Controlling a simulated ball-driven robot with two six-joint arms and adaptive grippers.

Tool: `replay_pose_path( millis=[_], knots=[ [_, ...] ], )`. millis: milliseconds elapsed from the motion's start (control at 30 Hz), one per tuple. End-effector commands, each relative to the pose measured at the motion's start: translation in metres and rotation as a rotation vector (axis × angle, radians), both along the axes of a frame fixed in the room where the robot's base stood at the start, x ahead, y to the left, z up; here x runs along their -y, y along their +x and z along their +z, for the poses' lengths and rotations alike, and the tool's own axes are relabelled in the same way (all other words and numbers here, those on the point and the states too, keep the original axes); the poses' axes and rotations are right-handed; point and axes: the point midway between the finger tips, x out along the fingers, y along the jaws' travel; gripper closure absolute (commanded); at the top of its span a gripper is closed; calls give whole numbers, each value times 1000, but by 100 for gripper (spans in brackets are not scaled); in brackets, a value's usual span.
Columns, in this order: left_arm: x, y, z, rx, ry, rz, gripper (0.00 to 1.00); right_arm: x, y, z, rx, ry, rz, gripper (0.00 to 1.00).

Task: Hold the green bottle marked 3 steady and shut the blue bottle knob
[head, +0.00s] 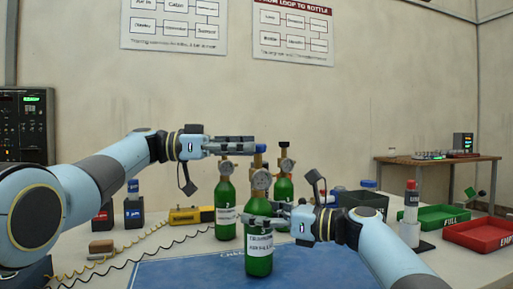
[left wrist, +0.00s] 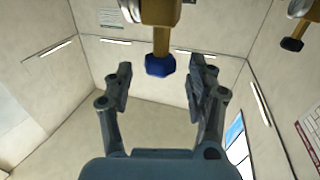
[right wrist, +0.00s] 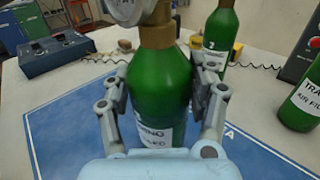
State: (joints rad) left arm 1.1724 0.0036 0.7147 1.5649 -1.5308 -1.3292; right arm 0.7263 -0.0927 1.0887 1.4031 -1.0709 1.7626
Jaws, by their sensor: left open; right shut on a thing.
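A green bottle (head: 259,262) with a white label, a gauge and a brass valve stands upright on the blue mat. Its number cannot be read. My right gripper (head: 262,222) is shut on its body; in the right wrist view the fingers lie on both sides of the green bottle (right wrist: 160,85). The blue knob (head: 261,148) tops its valve. My left gripper (head: 238,146) is open at knob height. In the left wrist view the blue knob (left wrist: 160,66) shows between the spread fingers, with a gap on each side.
Two more green bottles, one at left (head: 225,205) and one behind (head: 284,190), stand close to the held one. A dark bin (head: 362,200), green tray (head: 443,217) and red tray (head: 480,235) are at right. A yellow device (head: 190,215) with coiled cords lies at left.

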Motion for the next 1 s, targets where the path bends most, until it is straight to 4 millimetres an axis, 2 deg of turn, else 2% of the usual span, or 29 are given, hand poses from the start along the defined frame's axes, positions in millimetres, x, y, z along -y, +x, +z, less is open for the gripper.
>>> replay_pose_path(
  millis=[33, 200, 400, 567, 867, 900, 1000],
  knots=[
    [-13, 0, -1, 0, 3, 3, 43, 0, 0, -1, -1, -2, 0, 100],
    [-51, -1, -1, -2, 2, 4, 43, 0, 0, -1, -2, -1, 0, 100],
    [-81, -3, -2, -4, 2, 1, 43, 0, 0, -1, -1, 0, 1, 100],
    [-89, -4, -2, -3, 1, 0, 43, 0, 0, -1, -3, -1, 1, 100],
    [-89, -4, -2, -3, 1, 0, 43, 0, -1, -1, -3, -1, 1, 100],
    [-89, -4, -2, -3, 1, 0, 43, 0, -1, -1, -3, -1, 1, 41],
    [-89, -4, -2, -3, 1, 0, 43, 0, -1, -1, -2, 0, 1, 28]
  ],
)
